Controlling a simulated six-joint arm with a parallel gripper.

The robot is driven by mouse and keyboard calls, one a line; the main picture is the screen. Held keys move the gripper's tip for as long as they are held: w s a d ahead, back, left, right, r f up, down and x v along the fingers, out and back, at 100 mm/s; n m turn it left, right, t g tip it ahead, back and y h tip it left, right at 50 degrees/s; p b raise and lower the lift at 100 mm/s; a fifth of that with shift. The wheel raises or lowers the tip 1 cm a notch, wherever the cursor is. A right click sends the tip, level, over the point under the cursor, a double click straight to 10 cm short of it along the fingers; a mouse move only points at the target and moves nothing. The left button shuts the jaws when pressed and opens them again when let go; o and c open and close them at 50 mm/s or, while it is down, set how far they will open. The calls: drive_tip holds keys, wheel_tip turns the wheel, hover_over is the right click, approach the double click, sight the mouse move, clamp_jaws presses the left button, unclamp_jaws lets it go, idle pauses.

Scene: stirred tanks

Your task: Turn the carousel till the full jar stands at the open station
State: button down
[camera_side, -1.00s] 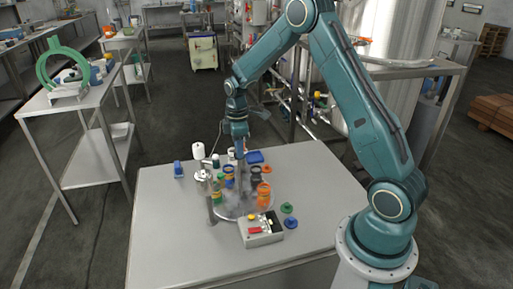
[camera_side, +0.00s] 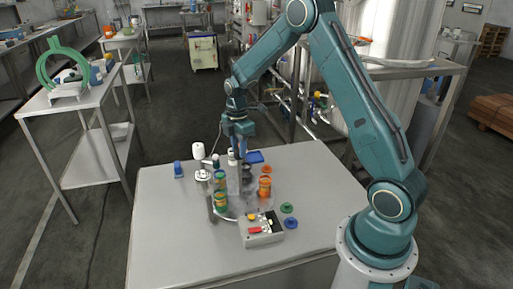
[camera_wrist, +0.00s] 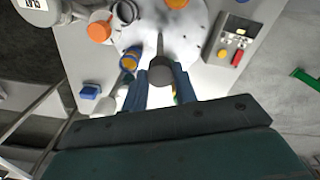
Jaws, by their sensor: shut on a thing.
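The grey carousel (camera_side: 236,209) stands on the table, partly hidden by its jars. A green-and-yellow jar (camera_side: 221,201) is at its front left, an orange jar (camera_side: 265,188) at its right, and a dark grey jar (camera_side: 247,171) behind. In the wrist view a blue jar with a yellowish rim (camera_wrist: 131,58) stands left of my fingers. I cannot tell which jar is full or which station is open. My gripper (camera_wrist: 164,78) points down over the carousel's middle. Its blue fingers are shut on a dark grey knob (camera_wrist: 161,68), apparently the carousel's handle.
A control box (camera_side: 261,229) with coloured buttons stands in front of the carousel. A metal post (camera_side: 211,205) rises at its left edge. Green (camera_side: 287,208) and blue (camera_side: 290,222) discs lie to the right. A blue block (camera_side: 178,169) lies back left. The table's front left is clear.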

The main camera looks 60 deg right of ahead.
drive_tip(key=shift+n, duration=0.9)
drive_tip(key=c, duration=1.1)
unclamp_jaws()
drive_tip(key=shift+r, duration=0.15)
wheel_tip(320, 180, up, 14)
drive_tip(key=shift+f, duration=0.25)
drive_tip(key=shift+a+r, duration=0.1)
